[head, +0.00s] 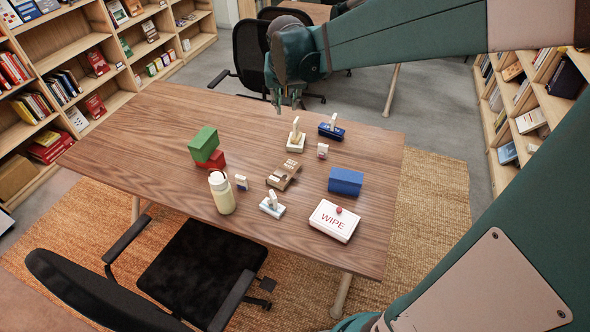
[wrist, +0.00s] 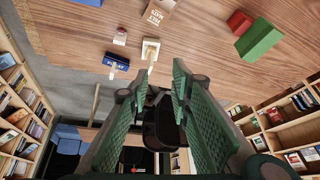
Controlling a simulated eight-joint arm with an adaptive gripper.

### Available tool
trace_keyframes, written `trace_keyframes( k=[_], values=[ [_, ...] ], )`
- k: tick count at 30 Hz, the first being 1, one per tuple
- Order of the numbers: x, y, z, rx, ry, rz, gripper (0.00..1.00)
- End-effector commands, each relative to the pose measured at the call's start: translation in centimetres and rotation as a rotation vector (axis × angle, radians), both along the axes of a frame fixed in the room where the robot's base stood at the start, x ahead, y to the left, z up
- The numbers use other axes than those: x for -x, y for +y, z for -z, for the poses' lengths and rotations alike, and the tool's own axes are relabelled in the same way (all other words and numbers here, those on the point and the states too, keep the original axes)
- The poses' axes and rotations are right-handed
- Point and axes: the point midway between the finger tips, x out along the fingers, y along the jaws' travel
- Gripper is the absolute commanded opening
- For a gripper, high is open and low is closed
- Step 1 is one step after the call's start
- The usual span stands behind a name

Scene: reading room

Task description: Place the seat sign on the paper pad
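My gripper (head: 287,100) is above the far edge of the wooden table in the head view. In the wrist view its two green fingers (wrist: 163,82) are apart with nothing between them. Three small pieces with pale upright parts stand on the table: one on a cream base (head: 295,146), one on a dark blue base (head: 331,131), and one on a pale base (head: 272,208) near the front. I cannot tell which is the seat sign, and no paper pad is clearly identifiable. The cream piece (wrist: 150,48) and blue piece (wrist: 117,62) also show in the wrist view.
The table (head: 150,135) also holds a green box (head: 203,143) on a red one, a brown lettered box (head: 283,176), a cream bottle (head: 222,195), a blue box (head: 345,181) and a white WIPE box (head: 334,222). The table's left side is clear. Chairs stand around it.

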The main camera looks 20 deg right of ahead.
Motion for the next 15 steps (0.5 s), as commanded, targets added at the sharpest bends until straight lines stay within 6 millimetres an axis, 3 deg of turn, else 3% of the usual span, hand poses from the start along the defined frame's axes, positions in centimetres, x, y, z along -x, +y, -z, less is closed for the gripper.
trace_keyframes(
  k=[15],
  values=[
    [9.9,3.8,-3.0,0.016,-0.042,-0.147,0.22]
  ],
)
